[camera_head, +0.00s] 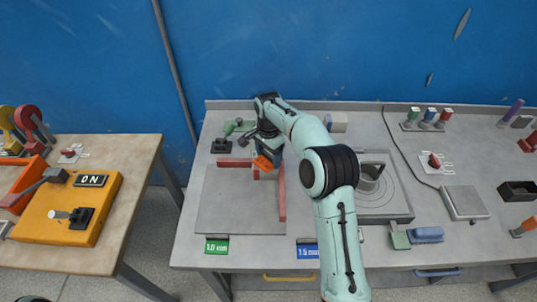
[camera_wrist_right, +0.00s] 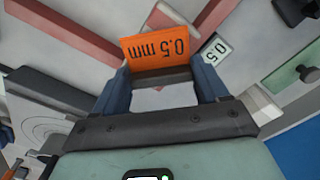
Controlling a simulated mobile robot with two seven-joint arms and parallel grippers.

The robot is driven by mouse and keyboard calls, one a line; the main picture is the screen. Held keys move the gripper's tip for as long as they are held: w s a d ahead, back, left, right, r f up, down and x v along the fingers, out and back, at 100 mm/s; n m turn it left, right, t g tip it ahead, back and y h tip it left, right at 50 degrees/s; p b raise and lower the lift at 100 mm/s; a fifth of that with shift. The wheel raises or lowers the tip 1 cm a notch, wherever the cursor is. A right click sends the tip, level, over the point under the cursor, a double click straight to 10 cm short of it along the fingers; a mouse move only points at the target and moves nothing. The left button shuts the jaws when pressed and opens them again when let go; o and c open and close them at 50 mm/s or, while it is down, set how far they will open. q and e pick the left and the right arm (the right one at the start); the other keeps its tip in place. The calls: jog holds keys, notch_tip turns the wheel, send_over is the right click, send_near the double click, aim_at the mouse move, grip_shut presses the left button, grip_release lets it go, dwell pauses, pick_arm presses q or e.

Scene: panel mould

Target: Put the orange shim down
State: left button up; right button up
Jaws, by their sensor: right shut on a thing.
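The orange shim (camera_head: 263,163), marked "0.5 mm", is held at the tips of my right gripper (camera_head: 267,155) above the red bars near the back of the grey plate (camera_head: 225,208). In the right wrist view the shim (camera_wrist_right: 160,48) stands out beyond the two blue fingers of my right gripper (camera_wrist_right: 161,75), with its printed face showing. A white label reading 0.5 (camera_wrist_right: 214,50) lies on the surface just beside it in that view. I cannot tell the exact gap beneath the shim. My left gripper does not show.
Red bars (camera_head: 282,195) lie along the plate's back and right side. A green 1.0 mm tag (camera_head: 217,246) and a blue 1.5 mm tag (camera_head: 307,251) are at the front edge. The plate's front is clear.

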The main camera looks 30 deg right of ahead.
aim_at(268, 156)
jog(key=o, duration=0.6)
jog(key=shift+f, duration=0.15)
jog(key=o, duration=0.4)
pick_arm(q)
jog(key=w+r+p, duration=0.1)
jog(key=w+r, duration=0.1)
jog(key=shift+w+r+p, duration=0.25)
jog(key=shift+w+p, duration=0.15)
pick_arm(e)
notch_tip(268, 156, up, 12)
jog(key=shift+r, duration=0.2)
jog(key=shift+s, duration=0.1)
